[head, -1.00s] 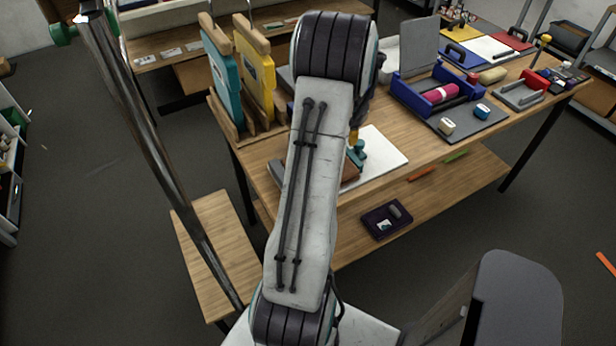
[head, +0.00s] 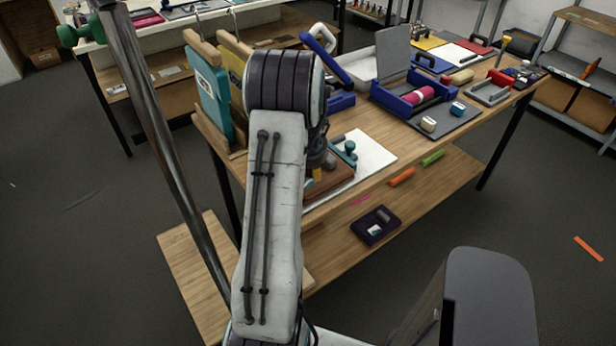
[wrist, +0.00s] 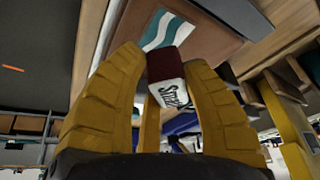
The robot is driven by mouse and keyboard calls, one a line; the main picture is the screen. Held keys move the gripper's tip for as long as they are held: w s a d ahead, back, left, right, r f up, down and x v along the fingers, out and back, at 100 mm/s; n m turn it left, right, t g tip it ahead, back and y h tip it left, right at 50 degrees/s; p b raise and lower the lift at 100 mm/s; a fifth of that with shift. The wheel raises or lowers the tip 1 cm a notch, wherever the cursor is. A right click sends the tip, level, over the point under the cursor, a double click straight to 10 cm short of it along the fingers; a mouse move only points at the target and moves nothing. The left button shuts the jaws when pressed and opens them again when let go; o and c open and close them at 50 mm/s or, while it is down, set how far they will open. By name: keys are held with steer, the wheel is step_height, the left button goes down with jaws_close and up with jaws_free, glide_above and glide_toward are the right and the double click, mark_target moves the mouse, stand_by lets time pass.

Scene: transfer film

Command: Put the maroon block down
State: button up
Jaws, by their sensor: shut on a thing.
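In the wrist view my gripper (wrist: 165,68) has its yellow fingers on either side of the maroon block (wrist: 163,62). The block has a white sleeve (wrist: 172,94) with dark lettering toward the palm. The fingers are shut on it. A brown panel (wrist: 204,36) with a teal and white wave picture (wrist: 166,31) shows beyond the block. In the head view my gripper is mostly hidden behind my arm; a bit of yellow finger (head: 317,174) shows over the near part of the wooden table (head: 408,150). The block is hidden there.
A brown board (head: 333,184) and a teal-handled stamp (head: 348,148) lie by a white sheet (head: 374,155) near my gripper. A blue box (head: 400,102) with a pink roll stands right. Framed panels (head: 210,90) stand left. A dark tray (head: 375,226) is on the lower shelf.

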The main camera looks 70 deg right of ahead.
steer(key=shift+f+b, duration=0.6)
steer(key=shift+f, duration=0.95)
steer(key=shift+a+f+b, duration=0.15)
steer(key=shift+f+b, duration=0.3)
steer(key=shift+b, duration=0.05)
steer(key=o, duration=0.9)
steer(key=shift+a+f, duration=0.1)
steer(key=shift+f, duration=0.05)
steer(key=shift+r+p, duration=0.55)
steer(key=shift+p, duration=0.15)
steer(key=w+b+v, duration=0.1)
steer(key=v, duration=1.1)
steer(key=shift+s+b, duration=0.35)
steer(key=shift+s, duration=0.1)
steer(key=shift+r, duration=0.1)
